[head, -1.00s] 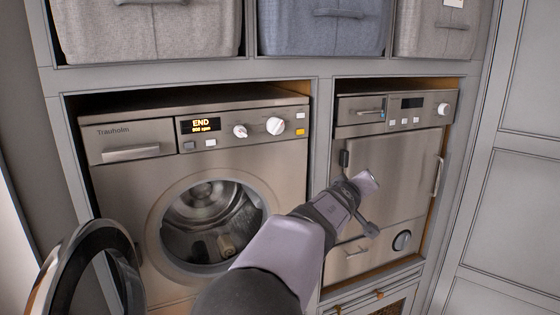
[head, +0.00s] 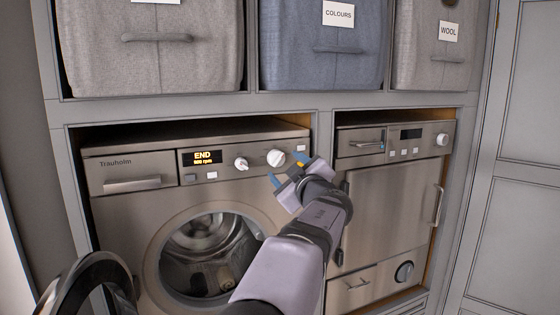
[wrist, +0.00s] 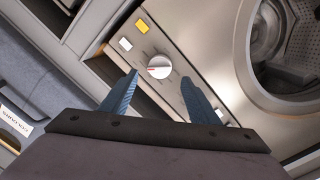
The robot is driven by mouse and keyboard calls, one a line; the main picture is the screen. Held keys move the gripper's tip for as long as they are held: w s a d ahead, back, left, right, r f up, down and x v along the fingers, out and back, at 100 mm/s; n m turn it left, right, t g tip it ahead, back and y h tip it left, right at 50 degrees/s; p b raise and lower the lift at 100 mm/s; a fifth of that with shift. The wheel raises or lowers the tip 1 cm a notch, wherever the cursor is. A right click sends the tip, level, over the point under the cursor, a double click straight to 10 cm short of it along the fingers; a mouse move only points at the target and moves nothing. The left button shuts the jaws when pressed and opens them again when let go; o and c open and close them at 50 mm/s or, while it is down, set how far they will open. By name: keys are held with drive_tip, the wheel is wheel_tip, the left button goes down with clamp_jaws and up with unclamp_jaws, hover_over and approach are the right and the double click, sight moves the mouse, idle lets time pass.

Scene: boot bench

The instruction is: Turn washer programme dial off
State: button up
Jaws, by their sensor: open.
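The washer (head: 130,215) stands on the left with its round door open and its display (head: 203,157) reading END. Its panel has a larger white dial (head: 276,157) and a smaller white knob (head: 241,163) to the left. Which is the programme dial is not labelled legibly. My gripper (head: 286,170) is open and empty, close to the larger dial. In the wrist view this dial (wrist: 159,66) appears between and beyond the two blue fingers of my gripper (wrist: 161,78), with no visible contact. Its pointer's exact setting is too small to read.
A yellow button (wrist: 142,26) and a white button (wrist: 125,43) sit beside the dial. A second appliance (head: 385,210) with its own panel stands right of the washer. Fabric baskets, including a blue one (head: 320,65), fill the shelf above. The open washer door (head: 85,290) is lower left.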

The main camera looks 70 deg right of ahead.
sight(279, 161)
drive_tip(key=shift+p+x, duration=1.25)
drive_tip(key=shift+x, duration=1.7)
drive_tip(key=c, duration=1)
